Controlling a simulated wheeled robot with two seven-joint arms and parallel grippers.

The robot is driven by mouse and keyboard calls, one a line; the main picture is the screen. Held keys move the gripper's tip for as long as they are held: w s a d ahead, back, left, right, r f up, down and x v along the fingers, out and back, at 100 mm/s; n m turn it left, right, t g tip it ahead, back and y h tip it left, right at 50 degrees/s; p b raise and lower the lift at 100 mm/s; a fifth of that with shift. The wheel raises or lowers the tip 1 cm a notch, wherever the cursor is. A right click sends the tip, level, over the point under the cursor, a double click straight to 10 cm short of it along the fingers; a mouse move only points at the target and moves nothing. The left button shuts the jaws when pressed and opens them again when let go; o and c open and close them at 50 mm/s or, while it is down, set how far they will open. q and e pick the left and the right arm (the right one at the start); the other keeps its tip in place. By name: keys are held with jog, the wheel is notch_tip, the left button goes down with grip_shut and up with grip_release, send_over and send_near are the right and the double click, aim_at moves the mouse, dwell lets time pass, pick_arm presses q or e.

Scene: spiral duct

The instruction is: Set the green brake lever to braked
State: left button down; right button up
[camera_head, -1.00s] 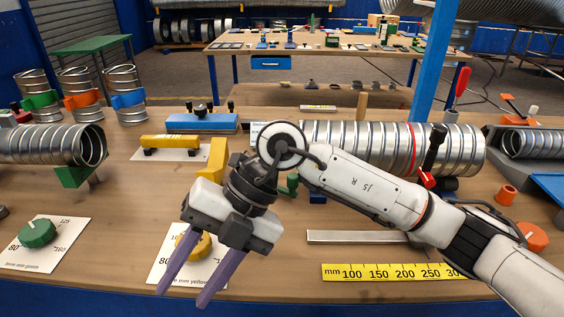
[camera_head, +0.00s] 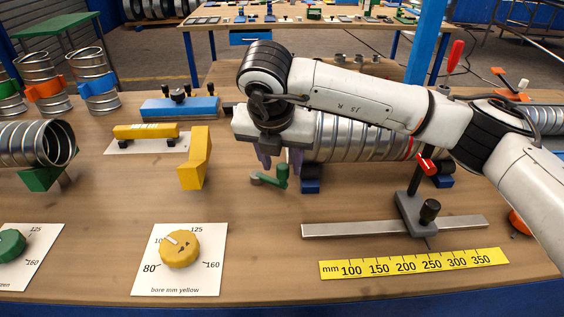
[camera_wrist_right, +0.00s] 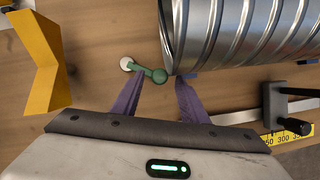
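The green brake lever (camera_head: 272,177) is a small green crank on the table, at the left end of the large spiral duct. It also shows in the right wrist view (camera_wrist_right: 148,71), lying with its pale round end to the left and its green knob to the right. My right gripper (camera_head: 280,160) is open, with its purple fingers pointing down just behind and above the lever. In the right wrist view its fingertips (camera_wrist_right: 158,92) are apart with nothing between them, near the lever's green knob end. My left gripper is not in view.
The spiral duct (camera_head: 355,140) lies right of the lever, close to my right fingers. A yellow angled block (camera_head: 194,160) stands to the left. A grey slide bar (camera_head: 350,229) and yellow ruler (camera_head: 410,264) lie in front. The yellow knob card (camera_head: 180,285) is front left.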

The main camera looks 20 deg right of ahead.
jog(key=shift+x, duration=1.05)
jog(key=shift+c, duration=0.2)
grip_shut()
jog(key=shift+a, duration=0.15)
